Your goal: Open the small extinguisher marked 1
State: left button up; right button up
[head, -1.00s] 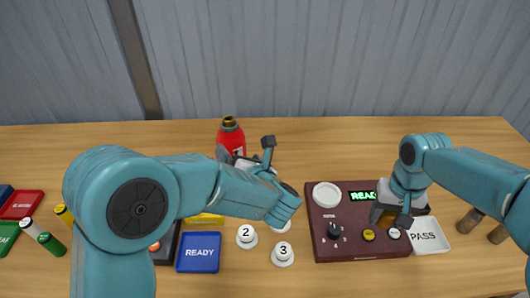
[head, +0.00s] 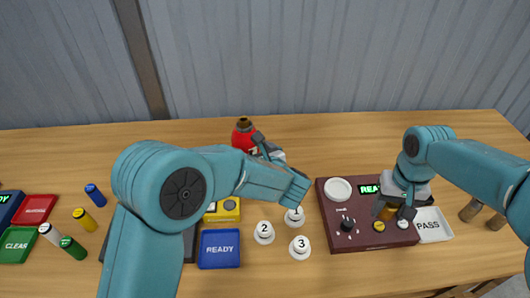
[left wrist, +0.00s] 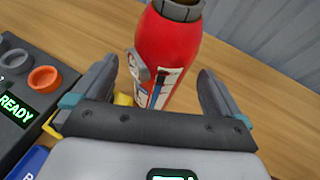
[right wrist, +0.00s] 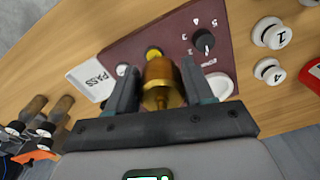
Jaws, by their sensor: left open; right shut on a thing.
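A red extinguisher (head: 243,135) stands upright at the back of the table, partly hidden by my left arm. In the left wrist view its red body (left wrist: 170,48) has a dark grey top, a round gauge and a pale label; I cannot read a number on it. My left gripper (head: 268,150) is open, with the extinguisher beyond and between its fingers in the left wrist view, not gripped. My right gripper (head: 398,207) is shut on a brass cylinder (right wrist: 161,82) over the dark red panel (head: 345,240). Whether the cylinder touches the panel I cannot tell.
White numbered knobs (head: 264,232) stand left of the panel. A white PASS tray (head: 430,226) lies to its right. Coloured cylinders (head: 82,219) lie at the left.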

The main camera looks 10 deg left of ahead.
aim_at(251, 149)
pick_arm(q)
jog(key=shift+w+a+f, duration=0.2)
jog(key=shift+w+a, duration=0.1)
jog(key=shift+w, duration=0.15)
pick_arm(e)
jog(key=shift+w+r, duration=0.1)
jog(key=shift+r, duration=0.1)
pick_arm(q)
jog(key=p+x, duration=0.2)
jog(key=shift+w+a, duration=0.15)
jog(key=shift+w, duration=0.3)
pick_arm(e)
jog(key=shift+s+d+r, duration=0.1)
jog(key=shift+s+r, duration=0.1)
jog(key=shift+r, duration=0.8)
pick_arm(q)
jog(key=x, duration=0.3)
jog(key=shift+f, duration=0.1)
pick_arm(e)
jog(key=shift+w+r, duration=0.1)
jog(key=shift+w, duration=0.1)
pick_arm(q)
jog(key=shift+s, duration=0.2)
pick_arm(e)
jog(key=shift+s, duration=0.2)
